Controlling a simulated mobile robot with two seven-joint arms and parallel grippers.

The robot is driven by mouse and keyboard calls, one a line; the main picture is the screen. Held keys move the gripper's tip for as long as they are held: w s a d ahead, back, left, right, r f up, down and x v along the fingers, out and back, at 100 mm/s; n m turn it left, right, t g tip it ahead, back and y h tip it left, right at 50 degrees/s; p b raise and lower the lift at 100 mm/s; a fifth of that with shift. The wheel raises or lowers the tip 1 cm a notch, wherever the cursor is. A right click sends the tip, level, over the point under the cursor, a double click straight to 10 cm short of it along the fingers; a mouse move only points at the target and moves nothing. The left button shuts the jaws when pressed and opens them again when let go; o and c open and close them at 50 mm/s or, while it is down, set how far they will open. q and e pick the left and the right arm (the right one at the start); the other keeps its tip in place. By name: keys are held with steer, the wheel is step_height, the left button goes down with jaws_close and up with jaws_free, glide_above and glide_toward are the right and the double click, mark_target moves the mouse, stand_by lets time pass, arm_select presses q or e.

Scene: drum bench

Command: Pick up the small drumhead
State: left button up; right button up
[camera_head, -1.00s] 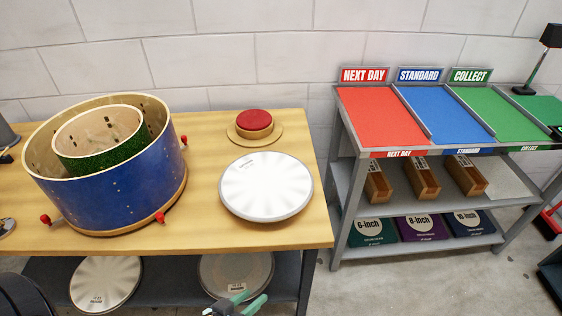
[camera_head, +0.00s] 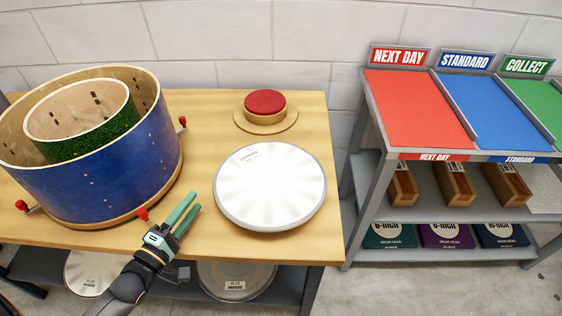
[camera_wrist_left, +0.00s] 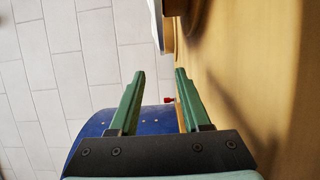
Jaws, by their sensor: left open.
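A round white drumhead (camera_head: 270,187) with a grey rim lies flat on the bench top, right of the blue drum. Two more drumheads are on the shelf below: a left one (camera_head: 88,272), partly hidden by the bench and my arm, and a right one (camera_head: 236,281). I cannot tell by label which is the small one. My left gripper (camera_head: 186,216) is open and empty, over the bench's front edge between the drum and the white drumhead. In the left wrist view its fingers (camera_wrist_left: 160,74) are apart with nothing between them. My right gripper is not in view.
A blue drum shell (camera_head: 95,175) with a green-lined smaller shell (camera_head: 85,138) inside stands on the bench (camera_head: 200,120). Its red lugs stick out near my gripper. A red-topped round block (camera_head: 265,102) sits behind the drumhead. A shelf rack with coloured trays (camera_head: 418,110) stands at right.

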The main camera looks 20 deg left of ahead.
arm_select(q)
glide_toward(219, 169)
steer(key=w, duration=0.2)
steer(key=w+d, duration=0.1)
steer(key=w, duration=0.1)
steer(key=shift+w, duration=0.1)
steer(key=shift+w+d+f, duration=0.1)
steer(key=shift+w, duration=1.3)
steer(key=shift+w+d+f, duration=0.1)
steer(key=shift+w, duration=1.35)
jaws_close()
